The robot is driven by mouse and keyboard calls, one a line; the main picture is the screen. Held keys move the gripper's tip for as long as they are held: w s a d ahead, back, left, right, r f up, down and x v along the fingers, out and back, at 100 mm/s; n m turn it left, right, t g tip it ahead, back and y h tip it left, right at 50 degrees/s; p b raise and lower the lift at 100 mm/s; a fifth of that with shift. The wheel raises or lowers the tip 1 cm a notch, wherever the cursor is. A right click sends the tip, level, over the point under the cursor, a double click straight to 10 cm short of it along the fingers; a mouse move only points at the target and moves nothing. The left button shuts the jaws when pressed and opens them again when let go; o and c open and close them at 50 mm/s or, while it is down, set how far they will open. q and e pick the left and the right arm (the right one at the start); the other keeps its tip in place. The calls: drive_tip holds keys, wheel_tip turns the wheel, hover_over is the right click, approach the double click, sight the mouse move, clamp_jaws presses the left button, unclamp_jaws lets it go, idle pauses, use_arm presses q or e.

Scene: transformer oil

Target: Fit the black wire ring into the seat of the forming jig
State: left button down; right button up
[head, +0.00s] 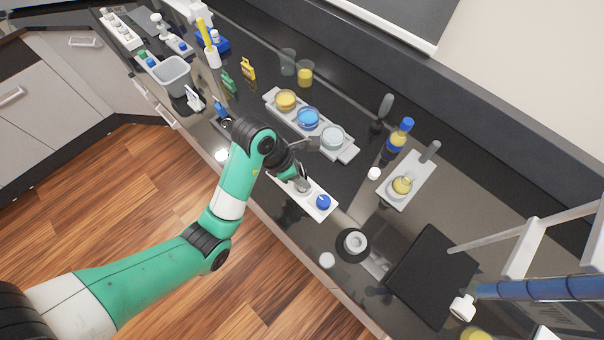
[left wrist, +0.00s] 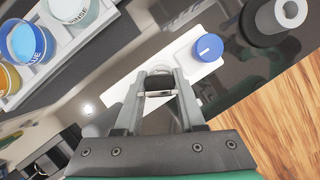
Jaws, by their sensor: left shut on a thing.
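My left gripper (head: 301,181) reaches over a white plate (head: 322,209) with a blue knob (head: 323,202). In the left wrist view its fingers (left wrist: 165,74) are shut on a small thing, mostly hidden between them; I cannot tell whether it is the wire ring. A pale round part (left wrist: 187,66) of the plate shows beside the fingertips. A black round base with a grey hollow cylinder (head: 355,242) stands to the right; it may be the forming jig, but I cannot be sure. It also shows in the left wrist view (left wrist: 278,20). No black wire ring is clearly visible.
A grey tray (head: 346,154) holds amber, blue and pale dishes behind my gripper. A blue-capped bottle (head: 398,138) and a white plate with a flask (head: 406,181) stand to the right. A black mat (head: 429,272) lies farther right. The bench's front edge is close.

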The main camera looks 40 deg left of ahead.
use_arm(q)
drive_tip(key=shift+f, duration=0.2)
drive_tip(key=shift+c, duration=2.1)
unclamp_jaws()
drive_tip(key=shift+r, duration=0.1)
drive_tip(key=shift+r, duration=0.1)
drive_tip(key=p+v, duration=1.1)
drive_tip(key=p, duration=0.1)
drive_tip(key=shift+r, duration=0.2)
